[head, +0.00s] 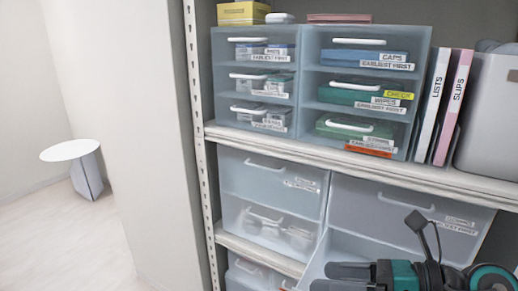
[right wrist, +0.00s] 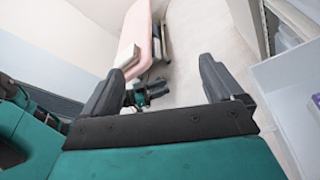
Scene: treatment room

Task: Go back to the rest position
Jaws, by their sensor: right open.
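My right gripper (head: 322,277) is at the bottom right of the head view, in front of the lower shelf, with its fingers pointing left. In the right wrist view, the gripper (right wrist: 160,58) has its two dark fingers wide apart with nothing held between them. My left gripper does not show in the head view.
A shelf board (head: 300,142) carries clear drawer units (head: 310,85), two binders (head: 440,105) and a grey bin (head: 490,115). Larger drawers (head: 270,178) stand below, close to my right arm. A round white table (head: 70,150) stands at the left, with clear floor (head: 60,235) in front.

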